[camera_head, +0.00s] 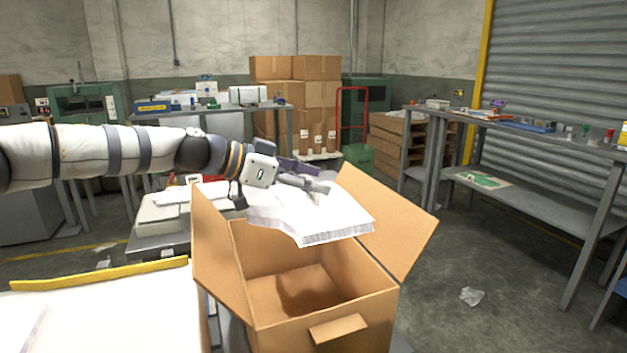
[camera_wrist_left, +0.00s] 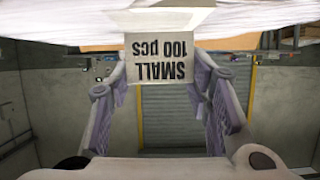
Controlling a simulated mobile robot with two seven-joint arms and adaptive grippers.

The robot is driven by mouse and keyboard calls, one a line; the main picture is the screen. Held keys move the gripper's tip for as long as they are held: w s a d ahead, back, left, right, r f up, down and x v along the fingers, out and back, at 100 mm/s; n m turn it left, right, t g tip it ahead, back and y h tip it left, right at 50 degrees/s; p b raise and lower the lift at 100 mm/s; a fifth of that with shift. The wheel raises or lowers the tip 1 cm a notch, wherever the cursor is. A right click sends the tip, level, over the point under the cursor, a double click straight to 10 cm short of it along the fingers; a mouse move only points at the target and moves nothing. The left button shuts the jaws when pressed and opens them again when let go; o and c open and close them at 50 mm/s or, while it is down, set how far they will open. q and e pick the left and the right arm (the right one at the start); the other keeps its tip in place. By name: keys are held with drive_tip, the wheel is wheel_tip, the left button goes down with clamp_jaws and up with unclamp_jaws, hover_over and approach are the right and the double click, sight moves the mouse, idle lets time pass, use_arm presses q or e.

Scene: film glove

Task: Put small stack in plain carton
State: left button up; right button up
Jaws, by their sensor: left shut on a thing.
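My left gripper (camera_head: 303,182) is shut on the small stack (camera_head: 325,220), a thick pile of thin white sheets. It holds the stack level above the open mouth of the plain carton (camera_head: 345,333), over its far part. The carton is brown, with its flaps spread and its visible floor bare. In the left wrist view a paper label (camera_wrist_left: 160,60) reading "SMALL 100 pcs" shows upside down between the fingers, with the white stack (camera_wrist_left: 60,22) along the top. The stack hides the carton's far rim. My right gripper is out of view.
A white-topped table (camera_head: 110,305) with a yellow edge strip stands left of the carton. More white stacks (camera_head: 165,207) lie on a surface behind it. A grey shelf bench (camera_head: 520,135) stands at right. The floor right of the carton is clear except for crumpled litter (camera_head: 471,296).

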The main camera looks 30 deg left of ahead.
sight(301, 202)
use_arm(q)
wheel_tip(301, 202, down, 5)
drive_tip(key=shift+w+r+b, duration=0.1)
drive_tip(key=shift+b, duration=0.7)
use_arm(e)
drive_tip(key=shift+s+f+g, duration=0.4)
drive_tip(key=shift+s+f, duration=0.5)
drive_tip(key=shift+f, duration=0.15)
use_arm(q)
wheel_tip(301, 202, down, 9)
drive_tip(key=b, duration=0.4)
drive_tip(key=shift+b, duration=0.3)
drive_tip(key=o, duration=1.6)
drive_tip(key=shift+r, duration=0.15)
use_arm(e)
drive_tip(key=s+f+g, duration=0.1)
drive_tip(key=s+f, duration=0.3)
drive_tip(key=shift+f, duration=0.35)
